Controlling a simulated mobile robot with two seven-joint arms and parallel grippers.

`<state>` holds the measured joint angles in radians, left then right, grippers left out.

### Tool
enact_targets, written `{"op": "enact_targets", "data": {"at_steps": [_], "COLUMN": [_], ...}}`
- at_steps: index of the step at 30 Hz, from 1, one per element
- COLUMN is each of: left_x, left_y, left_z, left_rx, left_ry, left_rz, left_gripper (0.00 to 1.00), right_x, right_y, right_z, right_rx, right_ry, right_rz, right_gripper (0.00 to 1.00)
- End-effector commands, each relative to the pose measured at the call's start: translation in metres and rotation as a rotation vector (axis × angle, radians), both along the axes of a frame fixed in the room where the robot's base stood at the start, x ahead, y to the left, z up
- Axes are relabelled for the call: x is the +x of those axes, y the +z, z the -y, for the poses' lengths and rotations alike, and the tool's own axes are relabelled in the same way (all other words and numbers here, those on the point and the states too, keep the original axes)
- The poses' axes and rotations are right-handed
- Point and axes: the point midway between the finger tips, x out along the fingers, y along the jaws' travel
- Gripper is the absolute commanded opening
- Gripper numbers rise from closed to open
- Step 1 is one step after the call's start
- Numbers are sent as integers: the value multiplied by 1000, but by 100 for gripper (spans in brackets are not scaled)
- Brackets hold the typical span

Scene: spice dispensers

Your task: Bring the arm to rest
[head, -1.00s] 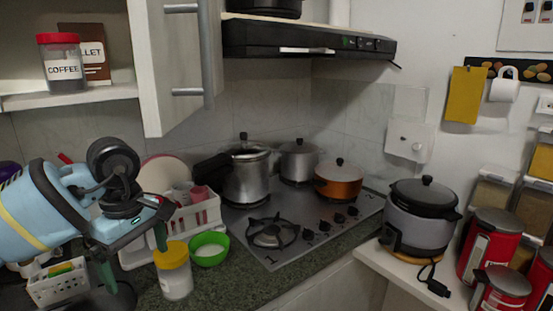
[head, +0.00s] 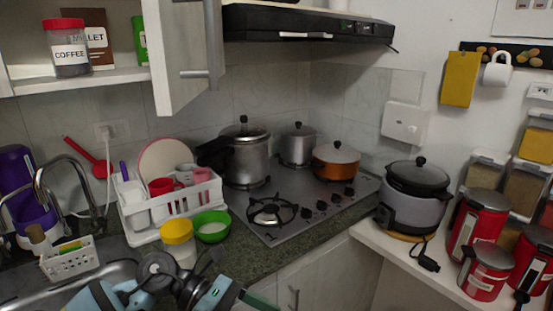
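My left arm comes in at the bottom of the head view, low in front of the counter. My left gripper (head: 250,297) is at the bottom edge, its fingers partly cut off, so I cannot tell if it is open or shut. It is apart from the yellow-lidded jar (head: 179,241), which stands upright on the counter behind it. My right gripper is not in view.
A dish rack (head: 179,204) and a sink (head: 98,272) lie at left. The stove (head: 310,196) bears pots. An open cabinet door (head: 187,60) hangs above the counter. A rice cooker (head: 412,198) and red canisters (head: 478,222) stand on the right shelf. Counter edge is near my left arm.

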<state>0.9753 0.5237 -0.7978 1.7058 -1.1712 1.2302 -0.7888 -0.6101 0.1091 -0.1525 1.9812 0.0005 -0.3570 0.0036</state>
Motion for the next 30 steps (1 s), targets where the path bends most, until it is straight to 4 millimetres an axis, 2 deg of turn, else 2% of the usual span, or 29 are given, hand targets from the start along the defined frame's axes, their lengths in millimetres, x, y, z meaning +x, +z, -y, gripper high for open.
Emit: {"op": "enact_targets", "data": {"at_steps": [3, 6, 10, 14, 17, 20, 23, 26, 30], "left_x": [-13, -15, -10, -2, 2, 0, -10, -32, -81], "left_y": [4, 8, 4, -13, -36, -69, -109, -154, -218], "left_z": [19, 25, 21, 4, -15, -38, -64, -89, -124], "left_rx": [-190, -337, -512, -671, -785, -893, -996, -1097, -1239], "left_ry": [120, 232, 388, 554, 686, 823, 967, 1116, 1336], "left_rz": [-236, -447, -741, -1049, -1290, -1536, -1782, -2026, -2356], "left_gripper": [99, 99, 99, 99, 99, 99, 99, 99, 99], "right_x": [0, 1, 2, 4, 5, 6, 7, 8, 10], "right_y": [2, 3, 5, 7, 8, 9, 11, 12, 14], "right_z": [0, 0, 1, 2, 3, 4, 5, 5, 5], "right_rx": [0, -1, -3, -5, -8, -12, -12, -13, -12], "right_ry": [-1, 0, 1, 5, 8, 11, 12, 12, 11], "right_rz": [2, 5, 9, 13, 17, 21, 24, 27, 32], "right_gripper": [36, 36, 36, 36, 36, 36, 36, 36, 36]}}
